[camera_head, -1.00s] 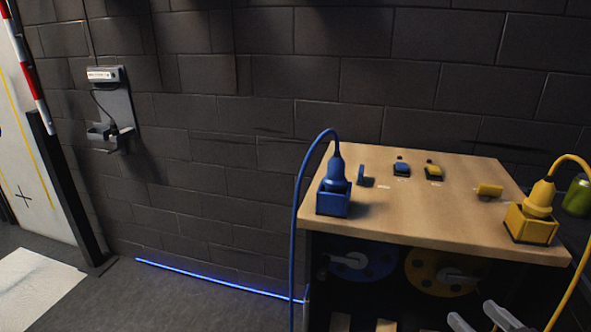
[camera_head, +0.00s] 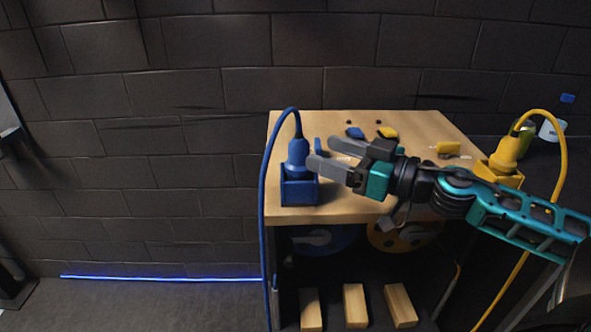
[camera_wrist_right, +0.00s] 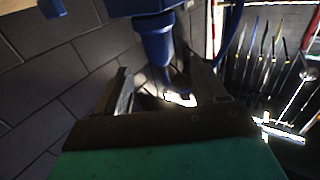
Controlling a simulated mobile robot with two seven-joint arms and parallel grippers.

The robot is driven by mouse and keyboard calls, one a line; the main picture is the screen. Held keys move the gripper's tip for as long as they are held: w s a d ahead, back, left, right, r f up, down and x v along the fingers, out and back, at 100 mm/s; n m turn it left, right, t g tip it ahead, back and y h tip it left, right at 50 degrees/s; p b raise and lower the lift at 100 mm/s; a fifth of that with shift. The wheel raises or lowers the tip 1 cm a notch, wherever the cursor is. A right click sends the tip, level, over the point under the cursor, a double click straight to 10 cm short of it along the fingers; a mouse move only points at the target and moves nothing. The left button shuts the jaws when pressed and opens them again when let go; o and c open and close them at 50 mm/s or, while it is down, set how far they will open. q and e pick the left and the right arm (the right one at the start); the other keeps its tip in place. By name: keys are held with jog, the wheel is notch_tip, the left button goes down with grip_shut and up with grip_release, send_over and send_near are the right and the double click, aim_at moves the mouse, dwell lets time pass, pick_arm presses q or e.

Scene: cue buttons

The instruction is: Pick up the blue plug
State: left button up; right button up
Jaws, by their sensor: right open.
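The blue plug (camera_head: 298,155) stands upright in a blue square holder (camera_head: 299,188) at the left front of the wooden tabletop. Its blue cable arches from its top and hangs down the cabinet's left side. My right gripper (camera_head: 322,154) is open and empty, its fingers pointing left, just right of the plug. In the right wrist view the plug (camera_wrist_right: 156,47) appears upside down, lined up with the gap between the fingers (camera_wrist_right: 163,88); I cannot tell whether it is between them or touching. My left gripper is not in view.
A yellow plug (camera_head: 506,152) stands in a yellow holder (camera_head: 496,176) at the right of the tabletop (camera_head: 345,207). Small blue (camera_head: 355,132) and yellow (camera_head: 387,133) pieces lie toward the back. Wooden blocks (camera_head: 354,306) sit low in the cabinet. A dark brick wall is behind.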

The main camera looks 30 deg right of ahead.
aim_at(308, 149)
jog(key=shift+b+x, duration=0.45)
jog(key=shift+x, duration=1.25)
jog(key=shift+w+a+f+b, duration=0.2)
jog(key=shift+w+a+b, duration=0.2)
jog(key=shift+w, duration=0.25)
jog(key=shift+w+a, duration=0.25)
jog(key=shift+w, duration=0.45)
jog(key=shift+w+a+f+b, duration=0.15)
jog(key=shift+b, duration=0.45)
jog(key=shift+w+a+b, duration=0.25)
jog(key=shift+w+b, duration=0.05)
jog(key=shift+b, duration=0.3)
jog(key=shift+w+a+b, duration=0.15)
jog(key=shift+w+b, duration=0.2)
jog(key=shift+b, duration=0.6)
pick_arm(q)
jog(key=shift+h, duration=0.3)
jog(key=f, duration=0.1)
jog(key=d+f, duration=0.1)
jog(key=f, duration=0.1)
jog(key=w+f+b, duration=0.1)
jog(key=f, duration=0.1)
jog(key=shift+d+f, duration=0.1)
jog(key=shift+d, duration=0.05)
pick_arm(e)
jog(key=shift+w, duration=0.2)
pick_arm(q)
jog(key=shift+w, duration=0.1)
